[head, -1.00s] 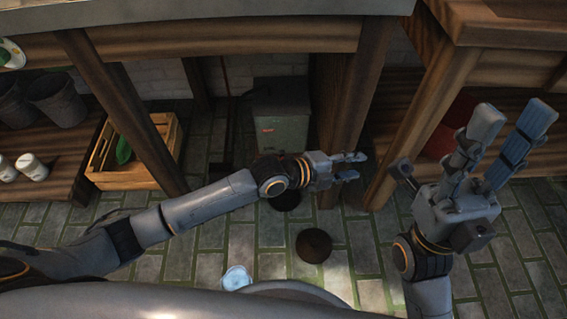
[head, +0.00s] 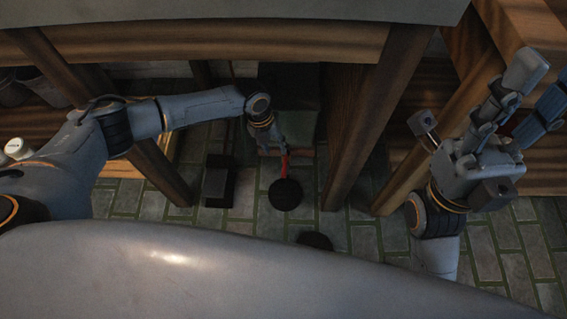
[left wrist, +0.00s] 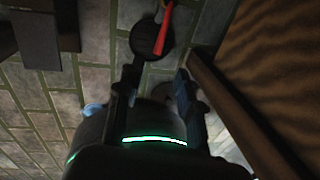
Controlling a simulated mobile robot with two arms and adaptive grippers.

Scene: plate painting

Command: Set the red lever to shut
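The red lever (head: 285,165) shows as a short red bar under the table, just past my left gripper (head: 276,143). In the left wrist view the red lever (left wrist: 164,29) points down toward the gap between my left fingers (left wrist: 159,76). Those fingers are apart, with no object visible between them. I cannot tell whether they touch the lever. The lever's base is hidden by my gripper in the head view. My right gripper (head: 538,98) is raised at the right, fingers apart and empty.
A grey-green box (head: 301,127) stands behind the lever. A dark round disc (head: 285,194) is on the brick floor below it, and a black block (head: 217,186) stands left. Wooden table legs (head: 378,115) flank the space.

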